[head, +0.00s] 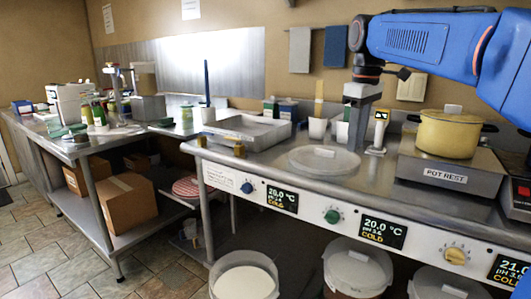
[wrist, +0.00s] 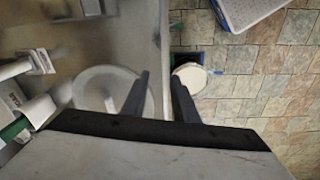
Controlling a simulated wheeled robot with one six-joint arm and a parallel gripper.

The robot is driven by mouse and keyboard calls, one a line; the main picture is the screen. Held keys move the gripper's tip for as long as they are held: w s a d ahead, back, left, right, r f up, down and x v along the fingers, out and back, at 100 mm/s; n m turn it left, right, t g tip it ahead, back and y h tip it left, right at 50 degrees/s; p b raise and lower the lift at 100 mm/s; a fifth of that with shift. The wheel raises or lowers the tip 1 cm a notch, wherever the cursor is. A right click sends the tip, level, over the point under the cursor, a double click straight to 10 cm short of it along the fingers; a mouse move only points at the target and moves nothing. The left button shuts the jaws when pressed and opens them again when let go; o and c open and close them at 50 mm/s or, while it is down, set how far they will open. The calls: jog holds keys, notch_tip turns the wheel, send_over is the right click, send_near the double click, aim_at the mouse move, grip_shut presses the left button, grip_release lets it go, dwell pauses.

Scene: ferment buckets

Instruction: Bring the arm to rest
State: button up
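My gripper (head: 358,128) hangs from the blue arm at the upper right, above the back part of the steel counter. In the wrist view my gripper (wrist: 158,76) has its two dark fingers apart, with nothing held between them. Below the fingers I see the counter's edge. A translucent round lid (head: 324,160) lies flat on the counter in front of the gripper; it also shows in the wrist view (wrist: 92,92), partly hidden by a finger.
An open bucket with pale contents (head: 244,277) and lidded buckets (head: 357,268) stand below the counter. A metal tray (head: 243,130) sits at left. A white crate (wrist: 250,12) shows in the wrist view.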

jog(key=s+d+f+m+t, duration=0.2)
jog(key=s+f+m, duration=0.2)
jog(key=s+f, duration=0.9)
jog(key=s+d+f+m+t, duration=0.1)
jog(key=s+d+f+m, duration=0.2)
jog(key=s+f, duration=1.1)
jog(key=shift+s+f+m+t, duration=0.25)
jog(key=shift+s+m+t, duration=0.15)
jog(key=shift+s+m, duration=0.6)
